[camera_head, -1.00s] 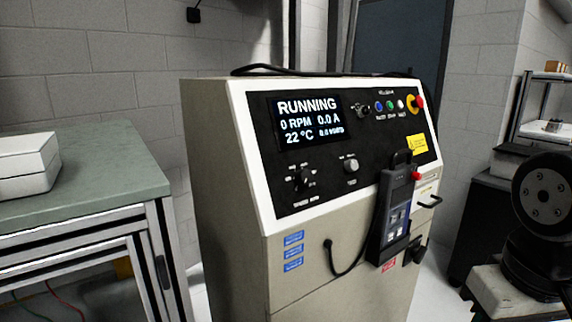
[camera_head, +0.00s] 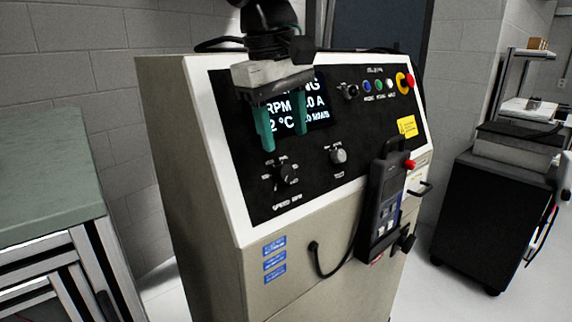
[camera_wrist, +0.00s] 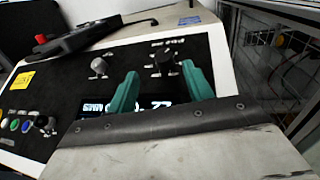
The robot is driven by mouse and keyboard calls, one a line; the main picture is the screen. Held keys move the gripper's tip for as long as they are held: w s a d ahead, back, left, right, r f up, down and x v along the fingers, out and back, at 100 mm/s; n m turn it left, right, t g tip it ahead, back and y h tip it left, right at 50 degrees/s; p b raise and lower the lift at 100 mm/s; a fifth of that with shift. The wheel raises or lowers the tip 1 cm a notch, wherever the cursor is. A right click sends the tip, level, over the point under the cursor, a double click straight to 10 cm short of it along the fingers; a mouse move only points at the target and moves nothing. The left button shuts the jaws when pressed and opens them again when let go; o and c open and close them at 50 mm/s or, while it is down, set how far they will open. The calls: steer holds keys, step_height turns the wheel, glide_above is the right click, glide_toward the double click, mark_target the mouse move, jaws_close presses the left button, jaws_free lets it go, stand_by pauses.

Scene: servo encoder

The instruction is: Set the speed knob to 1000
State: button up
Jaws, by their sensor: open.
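The black speed knob (camera_head: 286,174) is at the lower left of the sloped control panel (camera_head: 356,188), above the "SPEED RPM" label. Its exact setting is too small to read. It also shows in the wrist view (camera_wrist: 165,62), near the right fingertip. My gripper (camera_head: 284,142) has two green fingers, open and empty, in front of the display (camera_head: 316,110), just above the speed knob in the head view. The fingers appear apart from the knob. The display is partly covered by my gripper; "RPM" and "°C" still show.
A second, silver knob (camera_head: 338,156) sits right of the speed knob. A handheld pendant (camera_head: 381,205) hangs on the panel's front right with a cable. Coloured buttons (camera_head: 378,87) and a red emergency stop (camera_head: 409,82) are at upper right. A green-topped bench (camera_head: 45,175) stands at left.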

mark_target(286, 169)
steer(key=f, duration=0.5)
steer(key=w+f, duration=0.1)
steer(key=f, duration=0.1)
steer(key=shift+d+f, duration=0.15)
steer(key=shift+d, duration=0.05)
steer(key=c, duration=1)
